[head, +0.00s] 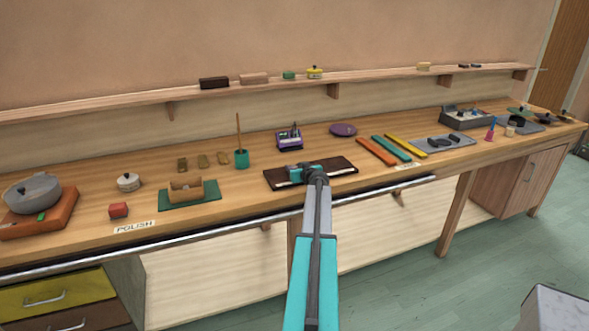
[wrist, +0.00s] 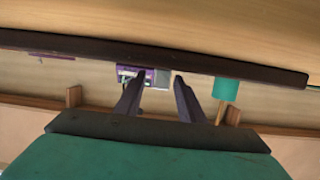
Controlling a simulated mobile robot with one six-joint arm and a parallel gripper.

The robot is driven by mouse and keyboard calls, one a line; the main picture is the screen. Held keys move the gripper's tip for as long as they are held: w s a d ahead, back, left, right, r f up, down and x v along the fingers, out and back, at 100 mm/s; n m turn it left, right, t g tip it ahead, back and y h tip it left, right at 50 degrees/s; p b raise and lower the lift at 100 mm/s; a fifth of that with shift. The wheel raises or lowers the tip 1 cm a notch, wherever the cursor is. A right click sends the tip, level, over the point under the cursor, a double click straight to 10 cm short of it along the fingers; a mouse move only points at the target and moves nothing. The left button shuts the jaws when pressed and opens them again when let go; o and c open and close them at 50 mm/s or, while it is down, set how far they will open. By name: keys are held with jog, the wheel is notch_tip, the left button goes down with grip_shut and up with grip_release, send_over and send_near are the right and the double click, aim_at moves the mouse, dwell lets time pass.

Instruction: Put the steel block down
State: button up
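My gripper (head: 296,176) is low over a dark board (head: 345,166) at the middle of the workbench. In the wrist view its two dark fingers (wrist: 163,77) stand apart, tips close to the long edge of the board (wrist: 60,43). The gap between them shows pale background and part of a purple device, with no block clearly held. A small pale patch shows beside the gripper in the head view; I cannot tell whether it is the steel block. I cannot make out the steel block elsewhere.
The purple device (head: 289,138) stands behind the board. A teal cup (head: 242,159) with a stick and a wooden piece on a green mat (head: 208,200) are to the left. Coloured bars (head: 390,150) lie to the right. A metal rail (head: 215,225) runs along the bench front.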

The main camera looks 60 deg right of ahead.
jog(key=shift+r+p, duration=0.1)
jog(key=shift+p, duration=0.85)
jog(key=shift+s+a+b, duration=0.3)
jog(key=shift+s+b, duration=0.05)
jog(key=shift+b, duration=0.05)
jog(key=shift+b+v, duration=0.85)
jog(key=shift+v, duration=0.65)
jog(key=shift+b+v, duration=1.5)
jog(key=shift+v, duration=3.45)
jog(key=shift+s, duration=0.15)
